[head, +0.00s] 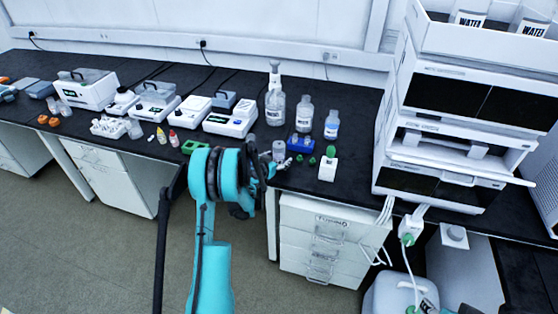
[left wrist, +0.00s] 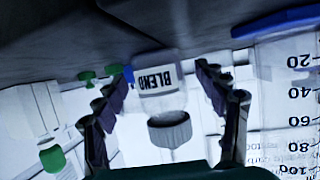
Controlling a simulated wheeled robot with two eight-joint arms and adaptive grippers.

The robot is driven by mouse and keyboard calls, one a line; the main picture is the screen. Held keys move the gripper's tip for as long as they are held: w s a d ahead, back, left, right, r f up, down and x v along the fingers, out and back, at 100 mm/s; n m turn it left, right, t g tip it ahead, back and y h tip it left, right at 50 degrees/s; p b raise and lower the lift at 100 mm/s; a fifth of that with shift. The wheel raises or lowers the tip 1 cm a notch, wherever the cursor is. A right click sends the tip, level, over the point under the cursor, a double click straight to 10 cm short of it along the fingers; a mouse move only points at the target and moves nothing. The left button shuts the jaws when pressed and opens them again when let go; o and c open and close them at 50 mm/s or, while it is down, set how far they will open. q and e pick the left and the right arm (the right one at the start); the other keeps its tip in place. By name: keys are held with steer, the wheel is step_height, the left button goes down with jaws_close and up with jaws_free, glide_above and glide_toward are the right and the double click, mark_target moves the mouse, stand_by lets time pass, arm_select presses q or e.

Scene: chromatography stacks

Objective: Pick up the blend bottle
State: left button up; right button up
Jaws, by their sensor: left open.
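The blend bottle (left wrist: 155,80) is a small clear bottle with a grey ribbed cap and a white label reading BLEND. It appears upside down in the left wrist view, between the two fingers of my left gripper (left wrist: 168,105). The fingers are open, with visible gaps on both sides of the bottle. In the head view my left gripper (head: 281,166) is at the bench's front edge, beside a small clear bottle (head: 279,150) that appears to be the blend bottle. The arm hides part of the bench there. My right gripper is not in view.
A graduated clear vessel (left wrist: 290,95) stands close beside one finger. A blue rack (head: 301,145), green pieces (head: 311,161) and a white box with a green cap (head: 327,169) are near the bottle. Larger bottles (head: 304,115) stand behind. Instrument stacks (head: 450,110) rise at the right.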

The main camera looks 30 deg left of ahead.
arm_select(q)
steer(key=shift+w+f, duration=0.2)
steer(key=shift+w, duration=0.2)
steer(key=shift+r, duration=0.1)
steer(key=c, duration=1.4)
